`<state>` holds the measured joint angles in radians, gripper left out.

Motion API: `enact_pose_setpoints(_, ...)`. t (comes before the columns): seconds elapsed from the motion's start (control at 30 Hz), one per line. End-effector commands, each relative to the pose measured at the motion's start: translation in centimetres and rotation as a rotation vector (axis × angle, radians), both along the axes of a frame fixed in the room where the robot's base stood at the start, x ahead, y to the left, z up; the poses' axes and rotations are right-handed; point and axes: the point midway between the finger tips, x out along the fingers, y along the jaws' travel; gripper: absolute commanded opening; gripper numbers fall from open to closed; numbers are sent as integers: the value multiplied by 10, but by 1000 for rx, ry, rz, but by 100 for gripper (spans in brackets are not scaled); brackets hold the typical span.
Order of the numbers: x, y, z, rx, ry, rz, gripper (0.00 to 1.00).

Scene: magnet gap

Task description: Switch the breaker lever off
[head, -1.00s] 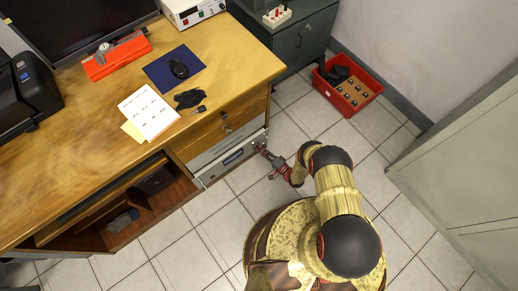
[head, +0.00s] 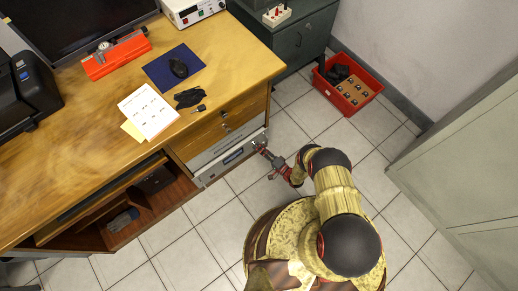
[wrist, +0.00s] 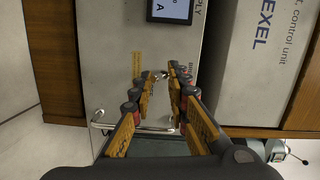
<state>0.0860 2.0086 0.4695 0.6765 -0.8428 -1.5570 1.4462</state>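The breaker lever (wrist: 161,75) is a small light metal stub on the grey power supply front (wrist: 118,45), beside a label partly hidden by a finger. In the wrist view my gripper (wrist: 158,80) is open, with its two yellow fingers on either side of the lever. I cannot tell whether either finger touches it. In the head view my gripper (head: 262,150) is at the right end of the grey unit (head: 232,157) low in the desk; the lever is hidden there.
A dark display (wrist: 175,10) is on the same panel. A metal handle (wrist: 98,122) sticks out near the fingers. A grey control unit (wrist: 260,60) sits alongside. A red crate (head: 347,85) stands on the floor.

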Motion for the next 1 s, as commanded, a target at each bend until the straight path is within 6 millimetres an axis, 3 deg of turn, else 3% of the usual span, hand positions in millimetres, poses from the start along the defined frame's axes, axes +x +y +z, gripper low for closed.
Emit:
enact_pose_setpoints(0.27,-2,-6,2,1,-4,-3,15)
enact_pose_setpoints(0.7,-58,-58,2,1,0,-6,15)
enact_pose_setpoints(1.0,-83,-80,2,0,0,-3,15)
